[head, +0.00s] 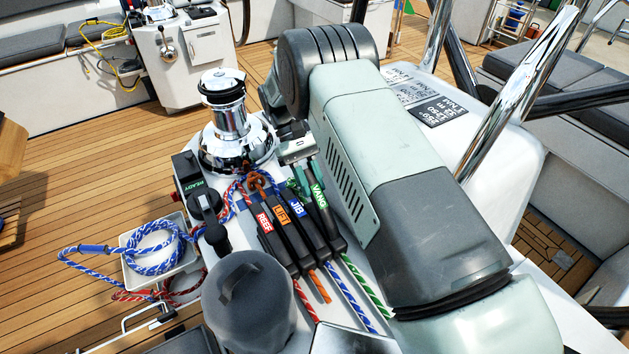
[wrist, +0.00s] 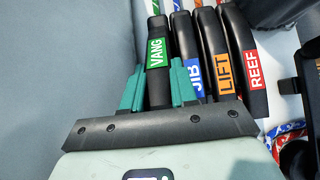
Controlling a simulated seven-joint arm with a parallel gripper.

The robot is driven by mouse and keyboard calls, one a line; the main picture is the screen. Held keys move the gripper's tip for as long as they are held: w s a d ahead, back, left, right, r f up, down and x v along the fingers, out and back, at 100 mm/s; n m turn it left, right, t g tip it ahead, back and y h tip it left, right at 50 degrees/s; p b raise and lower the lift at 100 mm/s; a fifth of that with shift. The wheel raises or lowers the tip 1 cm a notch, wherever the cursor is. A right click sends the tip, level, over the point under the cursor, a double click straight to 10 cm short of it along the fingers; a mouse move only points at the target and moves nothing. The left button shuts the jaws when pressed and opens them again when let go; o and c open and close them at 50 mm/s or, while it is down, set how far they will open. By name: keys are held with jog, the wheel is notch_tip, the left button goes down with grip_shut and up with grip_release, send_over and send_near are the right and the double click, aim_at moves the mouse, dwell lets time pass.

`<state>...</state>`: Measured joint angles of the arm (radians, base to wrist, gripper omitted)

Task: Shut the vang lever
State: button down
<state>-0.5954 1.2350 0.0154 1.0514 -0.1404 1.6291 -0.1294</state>
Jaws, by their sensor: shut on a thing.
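The vang lever (head: 319,196) is a dark handle with a green VANG label, at the right end of a row of levers in the head view. In the wrist view the vang lever (wrist: 157,52) is at the left end of the row. My gripper (wrist: 158,76) has its green fingers on both sides of the handle, just below the label, and is shut on it. In the head view my gripper (head: 303,179) is partly hidden behind my arm. The vang handle reaches farther up the picture than the others; I cannot tell its exact angle.
The JIB (head: 298,209), LIFT (head: 283,214) and REEF (head: 266,222) levers stand close beside it. A chrome winch (head: 230,125) is behind them. A grey-covered drum (head: 247,300) is in front. A tray (head: 134,272) with blue rope is at left. Chrome rails (head: 500,110) rise at right.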

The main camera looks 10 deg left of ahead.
jog(key=shift+w+a+f+g+h, duration=0.3)
jog(key=shift+a+f+g+h, duration=0.1)
jog(key=shift+f, duration=0.2)
jog(key=c, duration=1)
grip_release()
jog(key=shift+o, duration=0.2)
notch_tip(320, 180, up, 10)
